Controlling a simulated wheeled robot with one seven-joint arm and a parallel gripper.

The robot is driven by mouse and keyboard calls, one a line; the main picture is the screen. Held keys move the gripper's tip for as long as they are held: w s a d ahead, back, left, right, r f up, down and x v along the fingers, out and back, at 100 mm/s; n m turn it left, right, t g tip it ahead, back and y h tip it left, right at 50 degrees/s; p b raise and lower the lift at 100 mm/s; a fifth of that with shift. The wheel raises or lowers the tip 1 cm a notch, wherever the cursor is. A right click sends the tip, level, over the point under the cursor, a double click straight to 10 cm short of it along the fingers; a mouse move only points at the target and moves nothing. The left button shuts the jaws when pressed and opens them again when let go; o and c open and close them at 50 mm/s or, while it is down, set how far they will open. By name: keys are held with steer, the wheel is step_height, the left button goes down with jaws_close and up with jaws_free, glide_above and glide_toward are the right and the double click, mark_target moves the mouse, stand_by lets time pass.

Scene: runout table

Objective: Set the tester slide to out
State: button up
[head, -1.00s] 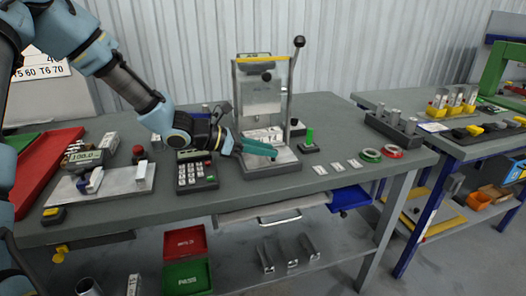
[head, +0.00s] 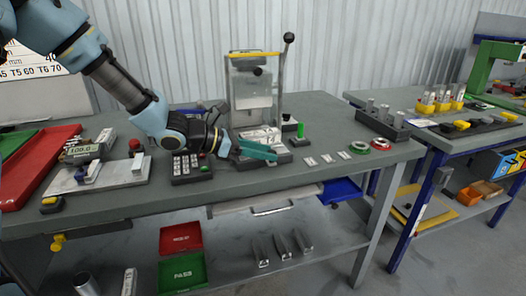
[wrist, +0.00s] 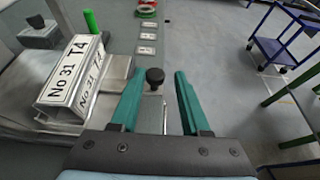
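The tester (head: 253,90) stands at the back middle of the bench, with a clear guard and a tall lever on its right. In the wrist view a metal slide bar (wrist: 152,112) with a black knob (wrist: 155,76) lies beside the tester's base. My gripper (head: 275,153) is at the tester's front. Its teal fingers are open in the wrist view (wrist: 159,72), one on each side of the knob, with gaps showing. Nothing is held. A block marked "No 31 T4" (wrist: 68,72) sits in the tester, left of the fingers. The fingers hide the slide in the head view.
A keypad box (head: 190,165) stands close left of my gripper. A green post (head: 300,131), small labels (head: 328,158) and tape rings (head: 380,144) lie to the right. The lever (head: 289,38) rises behind. Open floor shows beyond the bench in the wrist view.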

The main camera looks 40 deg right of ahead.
steer(key=b+v, duration=0.1)
steer(key=v, duration=0.9)
steer(key=shift+w+a, duration=0.15)
steer(key=shift+a, duration=0.2)
steer(key=shift+r, duration=0.15)
steer(key=a+f+m+t+y, duration=0.1)
steer(key=a+f+m+y, duration=0.25)
steer(key=a, duration=0.45)
steer(key=a+f+m+t+y, duration=0.1)
steer(key=a+f+m+y, duration=0.25)
steer(key=a, duration=0.45)
steer(key=w+a+r+m+t+y, duration=0.1)
steer(key=a+m+t+y, duration=0.3)
steer(key=a, duration=1.6)
steer(key=w+m+y, duration=0.1)
steer(key=m, duration=0.3)
steer(key=shift+a, duration=0.3)
